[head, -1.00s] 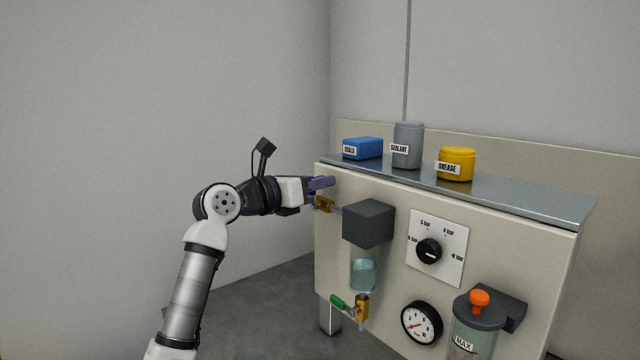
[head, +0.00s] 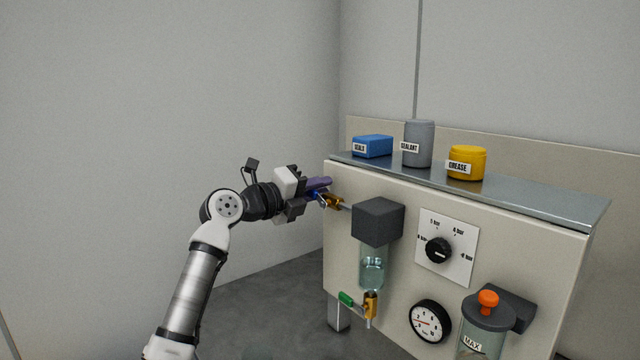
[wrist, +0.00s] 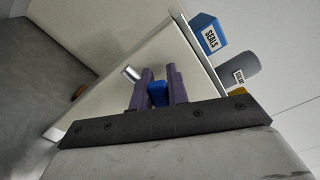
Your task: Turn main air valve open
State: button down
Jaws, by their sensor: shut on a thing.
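The main air valve has a brass body (head: 332,201) at the upper left of the panel, joined by a pipe to a dark grey block (head: 378,222). Its blue handle (head: 317,196) shows partly beside the brass body. My gripper (head: 320,186), with purple fingers, is at the handle, tilted. In the wrist view the blue handle (wrist: 158,93) sits between the two fingers (wrist: 159,84), which are shut on it. The fingers hide part of the handle.
A green-handled brass drain valve (head: 370,305) hangs below the clear bowl (head: 373,270). A black dial (head: 438,250), a pressure gauge (head: 430,321) and an orange-knobbed lubricator (head: 488,300) are on the panel. Several containers stand on the metal top (head: 510,195). The left side is clear.

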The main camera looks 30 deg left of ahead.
jog(key=shift+a+f+n+p, duration=0.15)
jog(key=shift+f+n, duration=0.15)
jog(key=shift+n, duration=0.55)
jog(key=shift+f+n+p, duration=0.1)
jog(key=shift+f+n, duration=0.2)
jog(key=shift+n, duration=0.5)
jog(key=shift+a+f+n+p, duration=0.15)
jog(key=shift+f+n, duration=0.15)
jog(key=shift+n, duration=0.55)
jog(key=c, duration=1.4)
grip_release()
jog(key=shift+f, duration=0.1)
jog(key=shift+o, duration=0.2)
jog(key=b+v, duration=0.4)
jog(key=v, duration=0.9)
jog(key=shift+s+b, duration=0.35)
jog(key=shift+a, duration=0.15)
